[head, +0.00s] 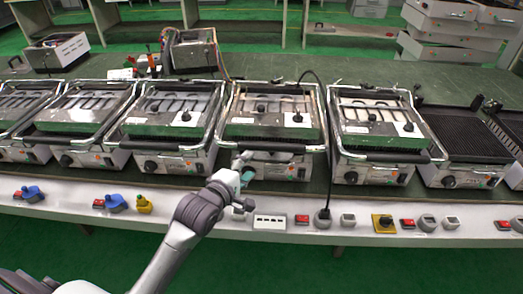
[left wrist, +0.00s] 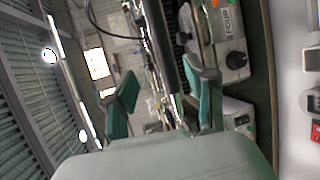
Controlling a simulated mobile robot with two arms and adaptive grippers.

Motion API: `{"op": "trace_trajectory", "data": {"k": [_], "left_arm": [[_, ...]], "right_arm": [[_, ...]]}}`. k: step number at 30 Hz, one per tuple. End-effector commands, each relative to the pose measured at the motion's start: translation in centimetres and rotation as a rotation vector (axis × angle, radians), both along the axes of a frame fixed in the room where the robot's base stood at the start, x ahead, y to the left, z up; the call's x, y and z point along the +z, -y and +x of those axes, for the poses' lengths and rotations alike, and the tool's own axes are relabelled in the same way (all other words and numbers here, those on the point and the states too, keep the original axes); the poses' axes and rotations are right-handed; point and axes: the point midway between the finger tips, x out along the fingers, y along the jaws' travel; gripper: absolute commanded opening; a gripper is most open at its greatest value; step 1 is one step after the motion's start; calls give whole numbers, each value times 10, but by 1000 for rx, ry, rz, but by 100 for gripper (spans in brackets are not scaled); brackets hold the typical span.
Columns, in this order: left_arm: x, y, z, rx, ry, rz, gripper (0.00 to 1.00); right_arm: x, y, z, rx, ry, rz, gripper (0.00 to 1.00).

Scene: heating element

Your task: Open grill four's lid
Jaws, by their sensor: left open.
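Grill four is the grill right in front of my left gripper. Its lid (head: 265,130) is closed, with a black handle bar (head: 285,148) along the front edge. The "FOUR" label (left wrist: 228,20) and a black knob (left wrist: 236,60) show on its metal front in the left wrist view. My left gripper (head: 243,166) is open and empty at the left part of the grill's front, near the handle. In the left wrist view, its teal fingers (left wrist: 164,98) are spread apart, with the dark handle (left wrist: 166,50) running toward the gap. Contact cannot be told. My right gripper is out of view.
Closed grills stand close on both sides, one to the left (head: 170,120) and one to the right (head: 375,125). A grill at the far right shows its ribbed plate (head: 460,135). Switches and a plug (head: 322,217) sit on the white front ledge; a black cable rises over the grill.

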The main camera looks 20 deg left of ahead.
Motion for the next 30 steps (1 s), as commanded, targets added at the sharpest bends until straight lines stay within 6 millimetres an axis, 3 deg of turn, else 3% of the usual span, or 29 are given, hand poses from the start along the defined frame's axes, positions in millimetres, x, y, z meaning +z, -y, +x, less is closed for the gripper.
{"op": "trace_trajectory", "data": {"k": [6,18,24,30], "left_arm": [[-7,4,35,0,-1,3,56],[-27,14,110,0,-3,3,56],[-31,16,126,0,-3,4,56],[-32,16,129,0,-3,4,56]], "right_arm": [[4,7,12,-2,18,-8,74],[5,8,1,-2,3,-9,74],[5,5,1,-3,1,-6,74],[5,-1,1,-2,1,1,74]]}}
